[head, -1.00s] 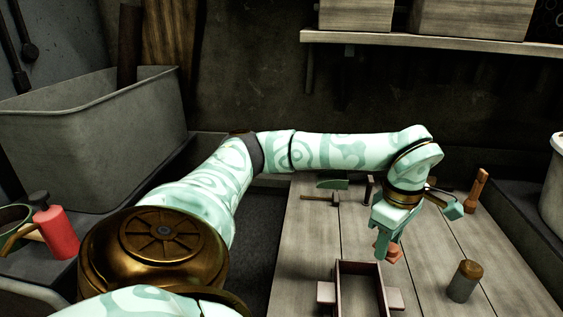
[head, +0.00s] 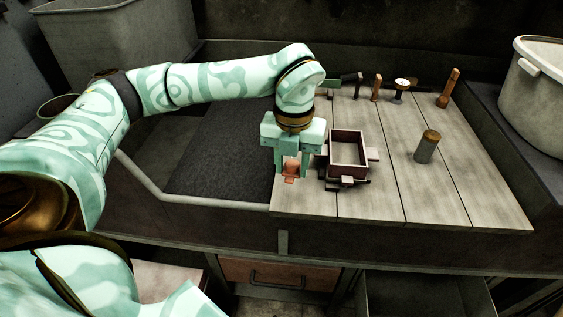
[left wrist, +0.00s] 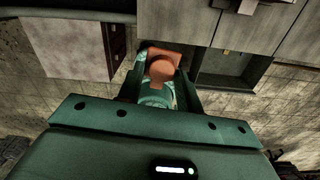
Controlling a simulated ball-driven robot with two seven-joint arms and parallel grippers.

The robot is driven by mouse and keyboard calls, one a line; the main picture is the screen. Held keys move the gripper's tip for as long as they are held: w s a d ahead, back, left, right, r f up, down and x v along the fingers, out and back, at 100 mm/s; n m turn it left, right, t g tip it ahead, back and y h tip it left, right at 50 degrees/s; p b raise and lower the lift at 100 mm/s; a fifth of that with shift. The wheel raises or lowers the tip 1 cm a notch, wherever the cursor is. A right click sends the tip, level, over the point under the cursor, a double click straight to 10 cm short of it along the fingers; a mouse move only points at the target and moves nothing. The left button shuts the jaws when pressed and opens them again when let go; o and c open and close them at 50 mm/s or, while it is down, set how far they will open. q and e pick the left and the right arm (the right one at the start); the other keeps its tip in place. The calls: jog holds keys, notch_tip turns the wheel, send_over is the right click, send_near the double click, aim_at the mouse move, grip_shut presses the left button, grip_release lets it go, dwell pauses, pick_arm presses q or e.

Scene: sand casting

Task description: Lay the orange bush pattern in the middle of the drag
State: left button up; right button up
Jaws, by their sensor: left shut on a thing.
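The orange bush pattern (head: 291,170) is held between the fingers of my left gripper (head: 291,176). In the left wrist view the pattern (left wrist: 163,66) shows a round boss on a flat squarish part, between the two fingers. The drag appears to be the open, dark reddish-brown frame with side lugs (head: 347,168), standing on the plank board. My left gripper is just left of this frame, pointing down, over the board's left edge. The frame looks empty as far as I see inside. My right gripper is not in view.
A grey cylinder with a brown top (head: 427,146) stands right of the frame. Several small tools, one an orange-brown handle (head: 449,88), are along the board's back. A dark sand bed (head: 225,160) lies left. A pale pot (head: 535,95) is at right. The board's front right is clear.

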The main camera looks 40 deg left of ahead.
pick_arm(q)
jog(key=shift+w+f+n, duration=0.1)
jog(key=shift+w+n, duration=0.05)
jog(key=shift+n, duration=0.35)
jog(key=w+a+f+b, duration=0.1)
jog(key=w+a+f, duration=0.1)
jog(key=w+f, duration=0.1)
jog(key=w+a+f+b, duration=0.1)
jog(key=w+a+f, duration=0.1)
jog(key=w, duration=0.3)
jog(key=w+a+f+b, duration=0.2)
jog(key=w+f, duration=0.1)
jog(key=f, duration=0.1)
jog(key=shift+w+a+f, duration=0.15)
jog(key=shift+w+a, duration=0.1)
jog(key=shift+w, duration=0.15)
jog(key=shift+w+f, duration=0.15)
jog(key=shift+f, duration=0.05)
notch_tip(320, 180, down, 4)
jog(key=shift+w+a+r+b, duration=0.15)
jog(key=shift+r+b, duration=0.1)
jog(key=shift+b, duration=0.55)
jog(key=shift+r, duration=0.1)
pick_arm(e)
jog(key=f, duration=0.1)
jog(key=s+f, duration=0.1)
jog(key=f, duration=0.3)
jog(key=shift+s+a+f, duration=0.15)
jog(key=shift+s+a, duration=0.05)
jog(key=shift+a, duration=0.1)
